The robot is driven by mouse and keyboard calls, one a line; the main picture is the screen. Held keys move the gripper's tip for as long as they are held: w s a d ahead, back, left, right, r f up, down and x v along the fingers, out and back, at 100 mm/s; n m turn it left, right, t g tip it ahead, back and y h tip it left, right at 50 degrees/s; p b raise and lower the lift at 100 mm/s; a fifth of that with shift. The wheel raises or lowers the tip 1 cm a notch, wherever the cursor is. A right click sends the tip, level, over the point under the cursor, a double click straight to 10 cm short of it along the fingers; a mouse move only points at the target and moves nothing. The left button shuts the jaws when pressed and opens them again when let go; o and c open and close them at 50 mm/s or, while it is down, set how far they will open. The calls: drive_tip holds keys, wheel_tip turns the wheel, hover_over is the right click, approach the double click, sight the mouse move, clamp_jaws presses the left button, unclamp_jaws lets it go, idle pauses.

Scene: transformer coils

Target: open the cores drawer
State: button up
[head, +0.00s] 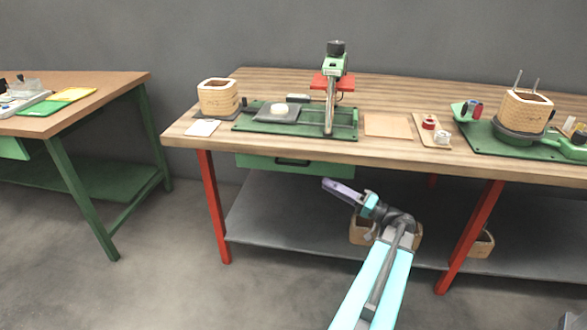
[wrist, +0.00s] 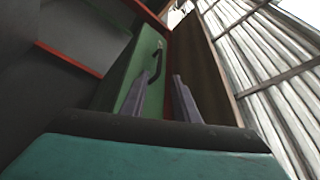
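A green drawer (head: 330,172) with a dark handle (head: 292,162) sits under the front left of the wooden workbench. It looks shut, and no label can be read. In the wrist view, the green drawer front (wrist: 132,72) and its black bar handle (wrist: 155,68) show beyond the fingers, tilted in the picture. My gripper (head: 328,184) is in front of the bench, below and to the right of the handle in the head view. In the wrist view, its two grey fingers (wrist: 163,88) are apart with nothing between them. The handle appears beyond the left finger's tip, seemingly not touched.
The workbench (head: 385,150) has red legs (head: 214,205) and a grey lower shelf (head: 285,225) with wooden containers. A green winding fixture (head: 250,125) and a wooden coil form (head: 218,97) stand on top. Another table (head: 120,80) is at left. Floor in front of the drawer is clear.

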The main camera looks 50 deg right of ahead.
drive_tip(key=shift+w, duration=0.2)
drive_tip(key=b+x, duration=0.1)
drive_tip(key=x, duration=1.2)
drive_tip(key=shift+w, duration=0.25)
drive_tip(key=shift+a, duration=0.15)
